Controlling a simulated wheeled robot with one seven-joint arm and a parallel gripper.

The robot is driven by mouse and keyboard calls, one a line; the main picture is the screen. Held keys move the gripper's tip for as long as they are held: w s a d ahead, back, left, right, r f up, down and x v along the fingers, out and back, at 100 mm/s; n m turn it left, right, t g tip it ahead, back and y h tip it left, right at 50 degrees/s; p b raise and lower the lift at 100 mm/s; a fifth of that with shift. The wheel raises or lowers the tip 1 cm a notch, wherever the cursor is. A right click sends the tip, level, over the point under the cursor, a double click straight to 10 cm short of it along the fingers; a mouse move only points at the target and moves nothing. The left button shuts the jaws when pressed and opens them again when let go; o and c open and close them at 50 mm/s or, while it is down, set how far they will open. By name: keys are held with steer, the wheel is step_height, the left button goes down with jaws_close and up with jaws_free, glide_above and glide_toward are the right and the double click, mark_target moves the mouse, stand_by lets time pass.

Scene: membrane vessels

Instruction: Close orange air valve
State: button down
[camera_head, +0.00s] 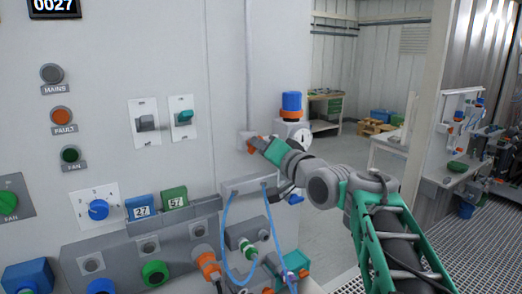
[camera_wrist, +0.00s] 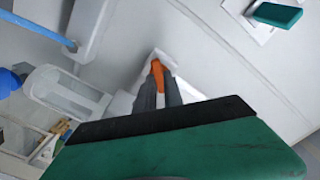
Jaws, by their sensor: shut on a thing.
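The orange air valve handle (camera_wrist: 156,70) shows in the wrist view between the tips of my gripper (camera_wrist: 158,82), in front of a pale plate on the white wall. My gripper is shut on the handle. In the head view, my gripper (camera_head: 258,146) reaches the wall, and a small orange part of the valve (camera_head: 253,142) shows at its tips. The fingers hide most of the handle, and I cannot tell its exact angle.
A blue-capped device with a round gauge (camera_head: 302,136) stands right of my gripper. Below are a grey box (camera_head: 247,185) and blue hoses (camera_head: 226,240). A teal switch (camera_head: 185,117) is on the wall to the left. Open floor lies behind on the right.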

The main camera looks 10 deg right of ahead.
steer(key=m, duration=0.9)
steer(key=shift+f+p, duration=0.15)
steer(key=shift+p, duration=0.2)
steer(key=shift+d, duration=0.1)
steer(key=c, duration=1.5)
jaws_free()
steer(key=shift+o, duration=0.2)
steer(key=shift+f, duration=0.1)
steer(key=b+v, duration=0.2)
steer(key=v, duration=0.5)
steer(key=shift+s, duration=0.35)
steer(key=shift+d, duration=0.1)
